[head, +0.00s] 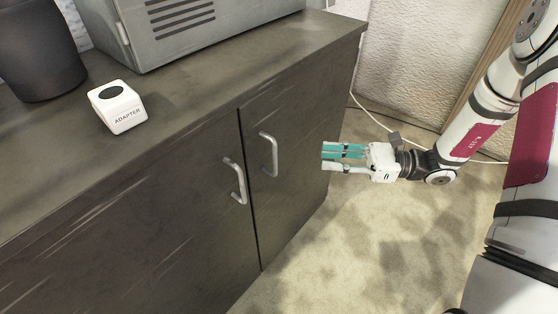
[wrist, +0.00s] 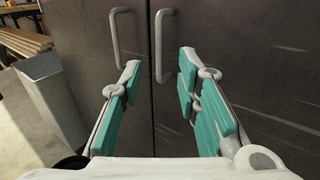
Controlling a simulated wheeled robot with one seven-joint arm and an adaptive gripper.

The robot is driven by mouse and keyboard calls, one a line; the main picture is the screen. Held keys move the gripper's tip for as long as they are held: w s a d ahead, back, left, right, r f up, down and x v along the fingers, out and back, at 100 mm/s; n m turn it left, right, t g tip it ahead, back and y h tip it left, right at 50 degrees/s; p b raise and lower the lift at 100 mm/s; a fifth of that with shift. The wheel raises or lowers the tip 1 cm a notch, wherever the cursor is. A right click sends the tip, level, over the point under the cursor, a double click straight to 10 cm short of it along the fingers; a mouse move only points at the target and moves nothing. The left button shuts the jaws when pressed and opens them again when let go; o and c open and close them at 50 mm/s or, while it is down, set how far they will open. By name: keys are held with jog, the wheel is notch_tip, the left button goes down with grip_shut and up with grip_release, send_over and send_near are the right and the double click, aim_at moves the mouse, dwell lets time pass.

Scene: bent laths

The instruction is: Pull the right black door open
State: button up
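The right black door (head: 303,130) is shut. Its grey bar handle (head: 269,153) stands upright near the seam between the two doors. In the wrist view the right door (wrist: 240,50) fills the right side, and its handle (wrist: 160,42) lies ahead, lined up with the gap between the fingers. My gripper (head: 324,157) is open and empty, with teal finger pads, and points at the cabinet front. In the head view it is to the right of the handle and apart from it. The wrist view shows both fingers (wrist: 160,75) spread, with nothing between the pads.
The left door (head: 160,235) is shut, with its own handle (head: 236,180) close by. A white adapter box (head: 120,108), a dark pot (head: 40,50) and a grey metal appliance (head: 190,30) stand on the cabinet top (head: 200,85). A bin (wrist: 50,95) shows left. The carpet in front looks clear.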

send_over(275, 172)
jog(key=shift+w+b, duration=0.3)
jog(key=shift+b, duration=0.1)
grip_shut()
